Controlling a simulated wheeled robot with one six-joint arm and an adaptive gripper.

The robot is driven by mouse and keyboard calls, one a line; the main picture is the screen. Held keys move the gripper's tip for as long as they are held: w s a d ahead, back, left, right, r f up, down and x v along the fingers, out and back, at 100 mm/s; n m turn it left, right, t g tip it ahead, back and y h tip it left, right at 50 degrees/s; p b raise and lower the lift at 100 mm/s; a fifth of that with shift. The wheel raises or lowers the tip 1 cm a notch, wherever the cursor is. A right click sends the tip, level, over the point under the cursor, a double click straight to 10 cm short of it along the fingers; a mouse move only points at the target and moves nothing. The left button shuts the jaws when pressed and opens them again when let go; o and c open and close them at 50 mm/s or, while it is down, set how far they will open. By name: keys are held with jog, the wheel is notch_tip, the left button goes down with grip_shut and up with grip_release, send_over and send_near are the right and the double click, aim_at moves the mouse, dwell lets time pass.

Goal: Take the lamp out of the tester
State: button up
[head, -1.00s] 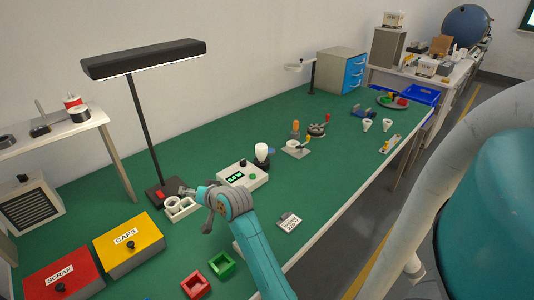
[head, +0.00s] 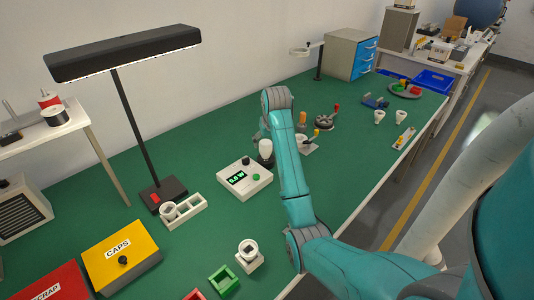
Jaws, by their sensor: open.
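The tester (head: 259,187) is a white box with a lit green display, a black knob and a green button, on the green bench. The lamp (head: 265,147) has a white bulb and stands upright in a dark socket at the tester's far right corner. My gripper (head: 264,133) is mostly hidden behind my teal arm. Only a grey part of it shows, close above and behind the bulb. It is open, and I cannot tell whether its fingers are around the bulb or touch it.
A white two-hole holder (head: 186,211) and a black desk lamp (head: 164,193) stand left of the tester. The yellow CAPS box (head: 122,257) is at front left. A white block with a ring (head: 249,262) is in front. Several small parts lie beyond my arm.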

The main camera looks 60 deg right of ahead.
aim_at(266, 150)
jog(key=shift+w+x, duration=0.15)
jog(key=shift+x, duration=1.65)
jog(key=shift+w+x, duration=0.15)
jog(key=shift+x, duration=1.6)
jog(key=shift+d+r, duration=0.1)
jog(key=shift+r, duration=0.05)
jog(key=c, duration=1.3)
jog(key=shift+r, duration=7.25)
jog(key=shift+c, duration=0.2)
